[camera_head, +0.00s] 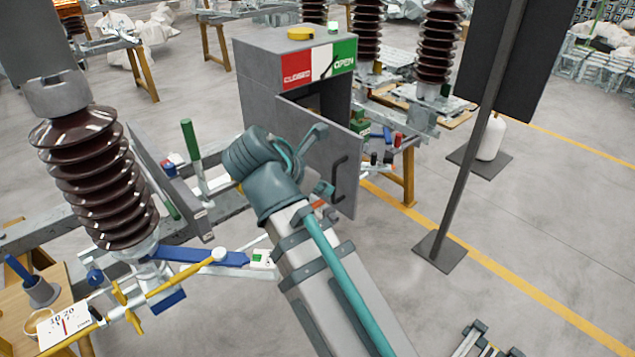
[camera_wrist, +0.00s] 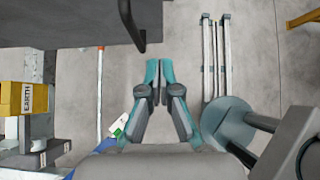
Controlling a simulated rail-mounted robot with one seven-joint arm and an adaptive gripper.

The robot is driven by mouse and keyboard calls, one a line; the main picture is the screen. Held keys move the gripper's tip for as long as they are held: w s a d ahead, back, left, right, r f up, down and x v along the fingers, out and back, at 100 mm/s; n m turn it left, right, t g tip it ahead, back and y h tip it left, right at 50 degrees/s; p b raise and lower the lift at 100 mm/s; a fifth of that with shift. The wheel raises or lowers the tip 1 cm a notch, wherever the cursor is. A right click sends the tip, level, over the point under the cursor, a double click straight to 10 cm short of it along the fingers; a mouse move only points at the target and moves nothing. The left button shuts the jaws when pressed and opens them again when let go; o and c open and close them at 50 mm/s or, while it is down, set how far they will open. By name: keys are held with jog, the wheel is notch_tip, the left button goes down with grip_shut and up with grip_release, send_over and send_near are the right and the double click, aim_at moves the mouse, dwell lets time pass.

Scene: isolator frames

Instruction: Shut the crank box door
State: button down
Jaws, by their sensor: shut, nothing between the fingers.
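The crank box (camera_head: 262,84) is a grey cabinet with red CLOSED and green OPEN labels in the head view. Its grey door (camera_head: 318,143) stands open, swung out toward the lower right, with a dark opening behind it. A black handle (camera_head: 338,178) is on the door's outer face. In the wrist view, a dark panel, apparently the door (camera_wrist: 75,22), fills the upper left, with the black handle (camera_wrist: 131,22) at its right. My gripper (camera_wrist: 158,72) is shut and empty, just below and right of the handle and apart from it in the picture.
A dark panel on a post (camera_head: 470,150) stands right of the box. A brown insulator (camera_head: 95,180) and a green-handled lever (camera_head: 191,150) stand to the left. A yellow EARTH block (camera_wrist: 24,98) is at the wrist view's left. Open floor lies right of the door.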

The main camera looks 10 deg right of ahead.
aim_at(354, 188)
jog(key=w+d+f, duration=0.1)
jog(key=d, duration=0.1)
jog(key=w+d+f, duration=0.1)
jog(key=w+d+f+p, duration=0.1)
jog(key=w+d, duration=0.1)
jog(key=shift+d+f, duration=0.35)
jog(key=shift+w+d+f, duration=0.1)
jog(key=shift+w+d, duration=0.1)
jog(key=shift+d, duration=0.15)
jog(key=shift+d, duration=0.1)
